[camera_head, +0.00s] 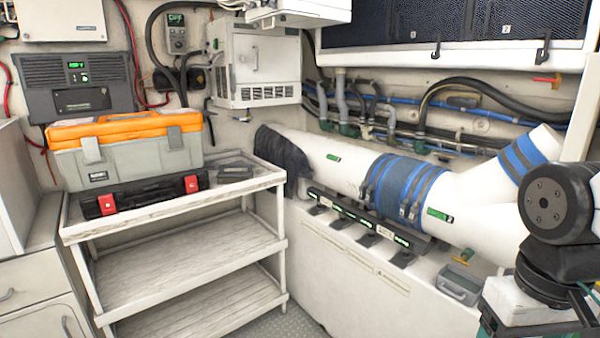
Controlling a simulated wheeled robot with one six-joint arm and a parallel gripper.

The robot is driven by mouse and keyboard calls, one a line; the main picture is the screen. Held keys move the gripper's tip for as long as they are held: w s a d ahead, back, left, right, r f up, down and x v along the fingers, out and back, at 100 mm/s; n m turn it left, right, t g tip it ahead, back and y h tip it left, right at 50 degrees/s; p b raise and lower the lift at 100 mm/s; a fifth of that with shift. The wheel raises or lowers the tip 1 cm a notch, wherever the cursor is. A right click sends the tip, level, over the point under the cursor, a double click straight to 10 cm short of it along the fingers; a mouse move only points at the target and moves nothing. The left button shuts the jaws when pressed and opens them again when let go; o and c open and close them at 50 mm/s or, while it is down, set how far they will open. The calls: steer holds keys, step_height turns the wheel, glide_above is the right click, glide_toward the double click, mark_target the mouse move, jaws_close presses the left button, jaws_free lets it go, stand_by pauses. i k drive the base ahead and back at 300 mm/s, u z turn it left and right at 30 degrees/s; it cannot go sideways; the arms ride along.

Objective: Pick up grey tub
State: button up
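A small grey tub (459,286) sits on the white ledge at the lower right, below the wide white pipe. It looks open at the top, with a light bar or handle along its near side. A small orange-yellow and green valve-like piece shows just behind it. Black links of my arm stand at the right edge, right of the tub. My gripper is not in the picture, so its state and its distance from the tub are hidden.
A white shelf unit (265,180) at left carries an orange-lidded toolbox (130,157) and a black case with red latches (140,193). A large white pipe (335,160) with blue wraps runs above the ledge. Bare floor (290,325) shows at bottom centre.

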mark_target(456, 288)
steer(key=z, duration=0.05)
steer(key=k, duration=0.45)
steer(key=u, duration=0.85)
steer(key=i, duration=1.4)
steer(key=z, duration=0.9)
